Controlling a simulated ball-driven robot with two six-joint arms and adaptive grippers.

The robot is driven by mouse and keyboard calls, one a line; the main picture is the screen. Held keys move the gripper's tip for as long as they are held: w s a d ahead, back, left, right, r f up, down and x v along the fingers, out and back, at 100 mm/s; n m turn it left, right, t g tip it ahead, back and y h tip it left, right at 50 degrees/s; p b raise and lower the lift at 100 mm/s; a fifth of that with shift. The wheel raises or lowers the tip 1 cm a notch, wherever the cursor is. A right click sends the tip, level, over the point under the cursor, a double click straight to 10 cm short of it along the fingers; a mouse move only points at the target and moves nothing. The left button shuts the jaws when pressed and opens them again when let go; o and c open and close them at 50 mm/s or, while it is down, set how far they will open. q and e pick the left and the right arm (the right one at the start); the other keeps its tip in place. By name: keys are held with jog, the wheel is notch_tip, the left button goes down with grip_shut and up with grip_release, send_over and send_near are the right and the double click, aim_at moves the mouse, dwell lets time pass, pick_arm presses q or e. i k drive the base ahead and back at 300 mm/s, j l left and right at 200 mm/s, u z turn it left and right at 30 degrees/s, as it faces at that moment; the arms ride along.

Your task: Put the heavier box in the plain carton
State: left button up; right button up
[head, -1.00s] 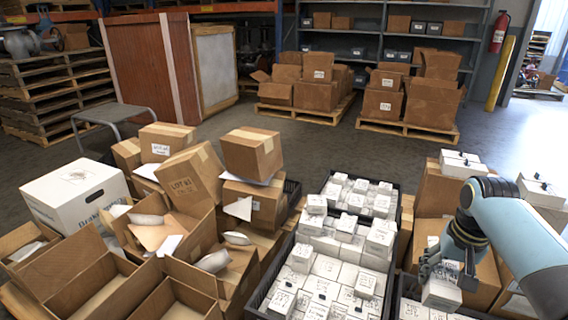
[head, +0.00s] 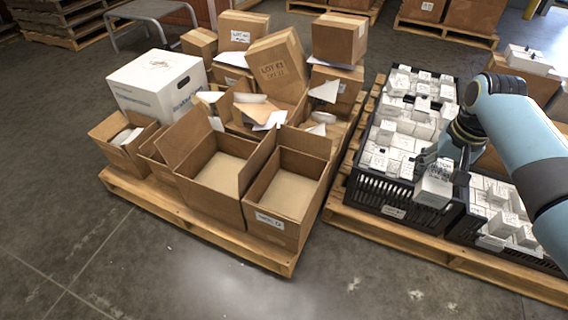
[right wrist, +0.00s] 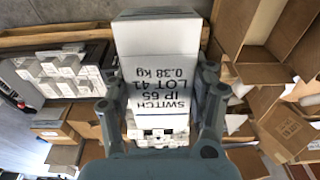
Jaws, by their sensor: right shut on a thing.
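My right gripper (head: 442,168) is shut on a white box (head: 433,188), which it holds above the front of a black crate. In the right wrist view, the held box (right wrist: 158,45) is between the fingers and reads "SWITCH IP 65 LOT 41 0.38 kg". Two open, empty brown cartons stand at the front of the left pallet. One carton (head: 205,190) shows no label on its visible faces. The other carton (head: 272,228), to its right, has a white label on its front. My left gripper is out of view.
Black crates (head: 395,212) full of small white boxes stand on the right pallet (head: 440,252). The left pallet (head: 200,228) also carries a white printed box (head: 157,82), a smaller open carton (head: 120,150) and several brown boxes. Bare floor lies in front.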

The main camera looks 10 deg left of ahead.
aim_at(229, 180)
jog(key=i+j, duration=0.1)
jog(key=j, duration=0.3)
jog(key=i+j, duration=0.1)
jog(key=j, duration=0.3)
jog(key=i+j, duration=0.1)
jog(key=j, duration=0.35)
jog(key=i+j, duration=0.1)
jog(key=j, duration=0.3)
jog(key=i+j, duration=0.1)
jog(key=j, duration=0.3)
